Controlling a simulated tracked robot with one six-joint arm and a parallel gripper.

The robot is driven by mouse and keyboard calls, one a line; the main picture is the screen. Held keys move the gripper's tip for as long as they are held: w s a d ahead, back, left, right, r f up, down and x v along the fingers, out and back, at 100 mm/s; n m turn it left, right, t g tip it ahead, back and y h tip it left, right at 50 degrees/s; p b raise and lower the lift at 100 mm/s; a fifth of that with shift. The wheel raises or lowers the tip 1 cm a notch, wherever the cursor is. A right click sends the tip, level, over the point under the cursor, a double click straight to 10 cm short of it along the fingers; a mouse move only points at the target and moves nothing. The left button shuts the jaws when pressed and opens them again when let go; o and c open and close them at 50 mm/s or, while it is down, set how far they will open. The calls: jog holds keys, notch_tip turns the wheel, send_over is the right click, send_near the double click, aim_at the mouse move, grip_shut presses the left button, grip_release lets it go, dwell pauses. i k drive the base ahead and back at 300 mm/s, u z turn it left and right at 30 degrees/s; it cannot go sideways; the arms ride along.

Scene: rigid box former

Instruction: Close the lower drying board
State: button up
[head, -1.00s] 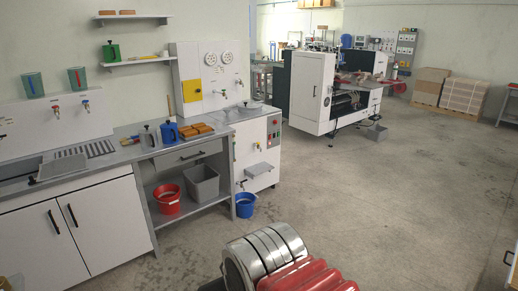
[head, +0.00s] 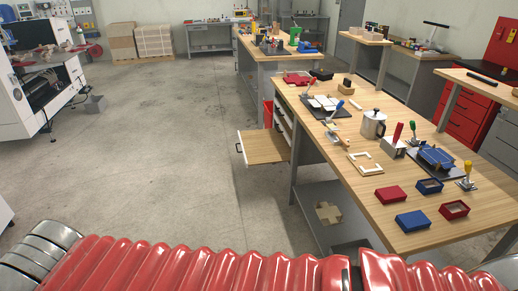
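A wooden drying board (head: 264,147) sticks out to the left from a rack (head: 284,121) under the left end of the long wooden workbench (head: 375,158). It has a small dark handle on its left edge. Above it in the rack, light edges of other boards or slots show, and they look pushed in. I cannot tell from here whether another board lies below the open one. My gripper is not in view; only the red ribbed cover and metal parts of my own arm cross the bottom of the picture.
The bench bears a metal pot (head: 373,123), toggle clamps and small red and blue boxes (head: 413,221). A lower shelf (head: 335,217) holds a cardboard piece. Open concrete floor (head: 160,150) lies left of the board.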

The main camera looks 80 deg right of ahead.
aim_at(261, 147)
jog(key=z, duration=1.5)
jog(key=i, duration=1.2)
jog(key=z, duration=1.25)
